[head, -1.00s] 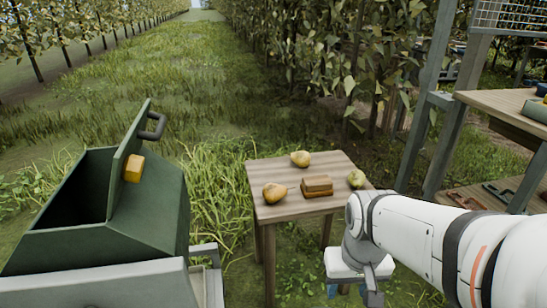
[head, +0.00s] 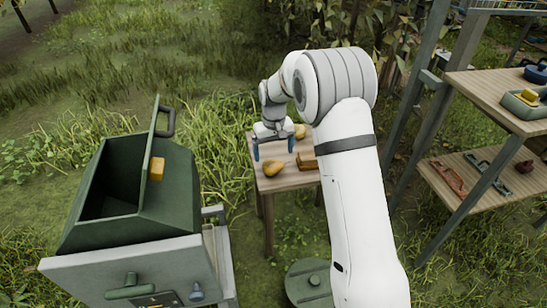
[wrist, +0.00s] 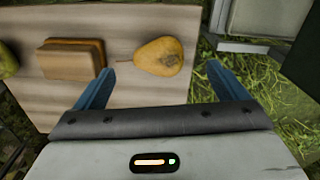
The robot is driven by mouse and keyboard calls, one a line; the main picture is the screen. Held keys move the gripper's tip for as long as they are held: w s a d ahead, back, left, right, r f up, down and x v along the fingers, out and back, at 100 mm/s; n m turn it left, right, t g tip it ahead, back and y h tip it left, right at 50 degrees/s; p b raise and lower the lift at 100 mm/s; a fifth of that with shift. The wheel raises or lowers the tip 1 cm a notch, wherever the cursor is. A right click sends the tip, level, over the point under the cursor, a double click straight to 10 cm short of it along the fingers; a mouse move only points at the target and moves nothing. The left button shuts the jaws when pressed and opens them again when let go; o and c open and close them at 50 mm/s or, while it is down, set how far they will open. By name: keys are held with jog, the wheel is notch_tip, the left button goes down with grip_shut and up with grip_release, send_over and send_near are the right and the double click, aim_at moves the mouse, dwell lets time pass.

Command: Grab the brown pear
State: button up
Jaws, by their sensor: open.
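The brown pear (head: 274,168) lies on its side near the left edge of the small wooden table (head: 277,184). In the wrist view the pear (wrist: 160,57) lies just beyond my fingertips, between their lines, with its stem end to the left. My gripper (head: 273,148) is open and empty over the table, and its blue fingers also show in the wrist view (wrist: 160,76). The gap between the fingers is wider than the pear. I cannot tell the exact height of the fingertips above the table.
A wooden block stack (wrist: 73,60) sits left of the pear in the wrist view, with a green pear (wrist: 8,60) beyond it. A yellowish pear (head: 299,131) is at the table's back. A green bin (head: 165,200) stands left; shelves (head: 470,168) stand right.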

aim_at(274, 160)
jog(key=shift+w+a+f, duration=0.25)
jog(key=shift+w, duration=0.05)
jog(key=f, duration=0.2)
jog(key=f+b, duration=0.1)
jog(key=f, duration=0.2)
jog(key=f+b, duration=0.1)
jog(key=f, duration=0.2)
jog(key=shift+w+d, duration=0.25)
jog(key=shift+w, duration=0.1)
jog(key=shift+r, duration=0.1)
jog(key=shift+c, duration=0.2)
jog(key=c, duration=1.1)
jog(key=shift+r, duration=0.1)
